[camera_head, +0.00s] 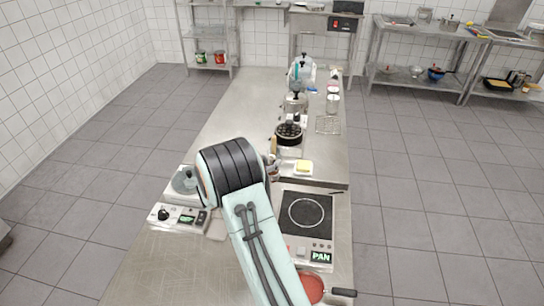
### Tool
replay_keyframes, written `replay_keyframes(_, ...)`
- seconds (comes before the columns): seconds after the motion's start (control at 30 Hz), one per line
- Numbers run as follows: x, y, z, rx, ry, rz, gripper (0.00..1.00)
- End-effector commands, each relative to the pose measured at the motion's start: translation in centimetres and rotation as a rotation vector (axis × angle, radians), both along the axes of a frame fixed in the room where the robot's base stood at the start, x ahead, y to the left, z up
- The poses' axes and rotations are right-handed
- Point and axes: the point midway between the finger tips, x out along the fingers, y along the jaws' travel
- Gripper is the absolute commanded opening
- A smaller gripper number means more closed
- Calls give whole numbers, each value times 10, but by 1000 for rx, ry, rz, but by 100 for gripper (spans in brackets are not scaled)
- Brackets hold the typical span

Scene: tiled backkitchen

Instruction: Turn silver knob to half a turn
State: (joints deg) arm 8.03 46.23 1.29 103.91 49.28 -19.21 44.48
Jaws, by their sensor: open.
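A hot plate (305,212) with a black top and a silver front panel stands on the steel counter, right of my arm. Its panel has a lit green display reading PAN, and a small round silver knob (301,251) seems to sit left of the display. The knob's angle is too small to read. A white scale-like device (180,217) on the left has a black knob (164,214) and a small display. My arm rises from the bottom and bends at a black joint between the two devices.
A red pan (312,287) with a dark handle lies in front of the hot plate. A yellow block on a white dish (303,167) and a dark round utensil (289,133) stand behind. The counter's front left (160,265) is clear. Steel shelves line the back wall.

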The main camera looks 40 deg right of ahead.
Motion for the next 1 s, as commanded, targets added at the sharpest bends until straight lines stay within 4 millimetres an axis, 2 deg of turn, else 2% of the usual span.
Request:
replay_keyframes(0.1, 10, -17, -8, 0, 0, -3, 54)
replay_keyframes(0.23, 18, -29, -14, 0, 1, -2, 54)
replay_keyframes(0.57, 23, -35, -17, 0, 2, 1, 54)
replay_keyframes(0.6, 23, -35, -17, 0, 2, 1, 51)
replay_keyframes(0.77, 23, -35, -17, 0, 2, 1, 0)
replay_keyframes(1.0, 24, -35, -17, 0, 2, -18, 0)
